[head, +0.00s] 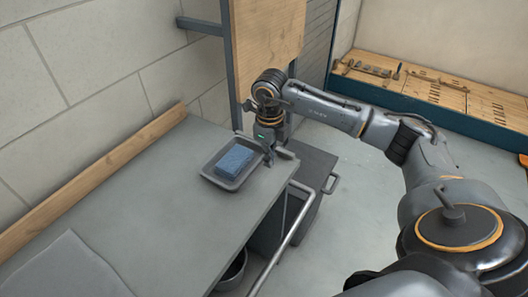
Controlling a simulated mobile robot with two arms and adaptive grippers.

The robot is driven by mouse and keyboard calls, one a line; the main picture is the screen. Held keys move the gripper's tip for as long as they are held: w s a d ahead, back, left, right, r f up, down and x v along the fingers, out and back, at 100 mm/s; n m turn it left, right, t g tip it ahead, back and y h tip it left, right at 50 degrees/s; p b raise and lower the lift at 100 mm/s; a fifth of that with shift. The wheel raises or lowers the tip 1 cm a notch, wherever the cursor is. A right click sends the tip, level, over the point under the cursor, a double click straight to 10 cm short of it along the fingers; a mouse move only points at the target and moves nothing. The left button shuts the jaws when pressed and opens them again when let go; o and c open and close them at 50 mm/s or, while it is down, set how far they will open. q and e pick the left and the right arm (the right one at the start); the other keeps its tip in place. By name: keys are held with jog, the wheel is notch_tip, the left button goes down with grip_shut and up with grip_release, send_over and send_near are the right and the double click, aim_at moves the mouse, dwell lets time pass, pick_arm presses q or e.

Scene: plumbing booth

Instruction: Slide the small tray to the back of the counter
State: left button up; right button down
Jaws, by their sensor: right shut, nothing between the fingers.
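The small tray (211,175) is dark grey and shallow, and it sits on the grey counter (130,215) near its far right corner. A blue sponge-like block (234,160) lies in it. My right gripper (270,160) points down at the tray's right edge, by the counter's end. It is shut with nothing between its fingers. It looks close to the tray rim, but I cannot tell whether it touches. My left gripper is not in view.
A wooden strip (100,173) runs along the counter's wall side. A pale sheet (65,270) lies at the near left. A metal rail (285,235) runs along the counter's right side. A grey cabinet (312,170) stands beyond the counter's end. The counter's middle is clear.

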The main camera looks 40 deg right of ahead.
aim_at(257, 176)
notch_tip(257, 176, down, 6)
jog(key=shift+r+p, duration=0.1)
jog(key=shift+p, duration=0.6)
jog(key=w, duration=0.1)
jog(key=w+p, duration=0.1)
jog(key=a, duration=0.1)
jog(key=shift+w+a+f, duration=0.1)
jog(key=shift+w+f, duration=0.2)
jog(key=shift+w, duration=0.1)
jog(key=shift+w+a+f+p, duration=0.1)
jog(key=shift+w+a+p, duration=0.15)
jog(key=shift+w, duration=0.3)
jog(key=shift+d, duration=0.1)
jog(key=shift+s, duration=0.1)
